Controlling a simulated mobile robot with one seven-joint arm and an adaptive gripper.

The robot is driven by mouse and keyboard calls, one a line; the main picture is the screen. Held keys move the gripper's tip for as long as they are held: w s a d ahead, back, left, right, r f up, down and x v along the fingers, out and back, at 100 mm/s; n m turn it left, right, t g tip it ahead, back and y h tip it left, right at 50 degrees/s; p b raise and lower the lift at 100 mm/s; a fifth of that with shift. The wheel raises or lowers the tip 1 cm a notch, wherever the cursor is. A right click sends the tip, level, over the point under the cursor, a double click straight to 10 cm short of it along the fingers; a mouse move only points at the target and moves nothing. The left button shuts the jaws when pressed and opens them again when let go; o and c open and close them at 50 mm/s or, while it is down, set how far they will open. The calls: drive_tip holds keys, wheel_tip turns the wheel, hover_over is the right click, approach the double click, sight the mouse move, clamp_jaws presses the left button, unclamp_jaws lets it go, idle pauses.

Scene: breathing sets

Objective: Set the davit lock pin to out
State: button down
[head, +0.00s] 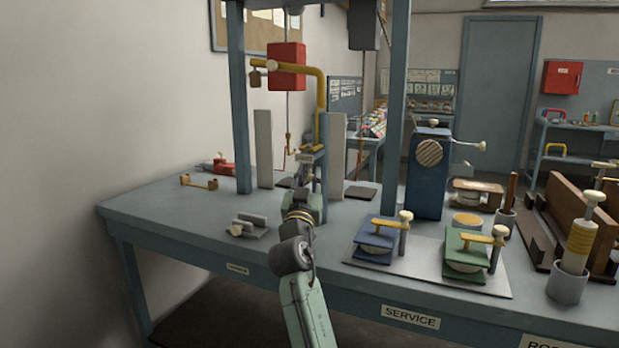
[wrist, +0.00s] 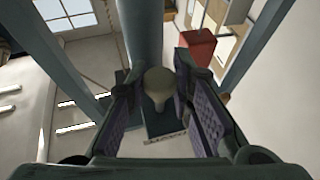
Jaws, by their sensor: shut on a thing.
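The davit's yellow arm (head: 322,85) rises from a blue post (head: 321,180) at the back of the bench and bends left at the top. My gripper (head: 308,165) is at the post, seen from behind in the head view. In the wrist view my gripper (wrist: 157,86) has its purple-padded fingers on either side of a pale rounded knob, the lock pin (wrist: 158,80), and is shut on it. The blue post (wrist: 143,35) stands just beyond the knob. The pin's shaft is mostly hidden, so how far it is drawn out cannot be told.
A red block (head: 287,67) hangs left of the yellow arm. Grey upright plates (head: 263,148) and frame posts (head: 396,110) stand close around my gripper. Blue (head: 372,246) and green (head: 463,262) clamp units are at front right.

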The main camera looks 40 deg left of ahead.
wheel_tip(320, 180, down, 2)
drive_tip(key=shift+f+b, duration=0.1)
drive_tip(key=shift+b, duration=1.1)
drive_tip(key=c, duration=1.4)
unclamp_jaws()
drive_tip(key=shift+s, duration=0.1)
drive_tip(key=s+d, duration=0.6)
drive_tip(key=s, duration=0.5)
drive_tip(key=shift+s+d+f, duration=0.15)
drive_tip(key=shift+s+f, duration=0.05)
